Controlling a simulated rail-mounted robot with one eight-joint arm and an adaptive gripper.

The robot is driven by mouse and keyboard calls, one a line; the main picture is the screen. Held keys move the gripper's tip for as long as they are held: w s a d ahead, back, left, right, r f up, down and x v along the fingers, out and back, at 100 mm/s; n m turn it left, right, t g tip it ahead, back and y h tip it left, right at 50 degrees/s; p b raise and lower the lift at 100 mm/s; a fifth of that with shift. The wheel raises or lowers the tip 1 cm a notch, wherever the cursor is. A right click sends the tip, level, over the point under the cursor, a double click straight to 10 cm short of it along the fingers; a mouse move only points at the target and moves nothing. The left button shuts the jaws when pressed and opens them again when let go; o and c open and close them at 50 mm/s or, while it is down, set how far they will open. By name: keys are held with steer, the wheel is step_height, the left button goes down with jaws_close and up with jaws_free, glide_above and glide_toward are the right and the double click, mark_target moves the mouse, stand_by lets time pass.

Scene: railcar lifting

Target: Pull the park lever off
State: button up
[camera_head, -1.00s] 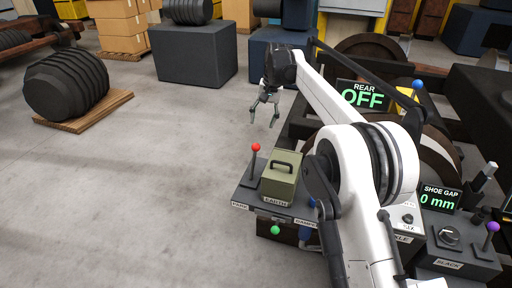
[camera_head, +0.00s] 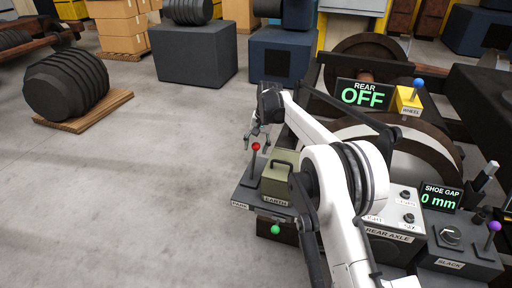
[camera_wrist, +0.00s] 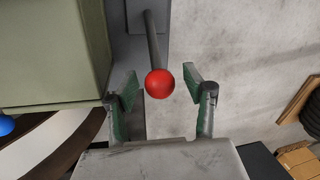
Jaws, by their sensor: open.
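The park lever is a dark stick with a red ball knob (camera_head: 255,147) on the panel whose label reads PARK (camera_head: 240,205). It stands near the left end of the panel, left of the green EARTH box. My gripper (camera_head: 257,140) is at the knob in the head view. In the wrist view the red knob (camera_wrist: 160,83) lies between the two open fingers of my gripper (camera_wrist: 160,92), with a gap on each side. The stick runs up from the knob in that picture to a grey base plate. I cannot tell the depth between knob and fingertips exactly.
The green EARTH box (camera_head: 281,178) stands right beside the lever and fills the left of the wrist view. A green knob (camera_head: 275,230) sticks out below the panel. A REAR OFF display (camera_head: 362,95) stands behind.

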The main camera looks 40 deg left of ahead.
steer(key=shift+c, duration=0.4)
jaws_close()
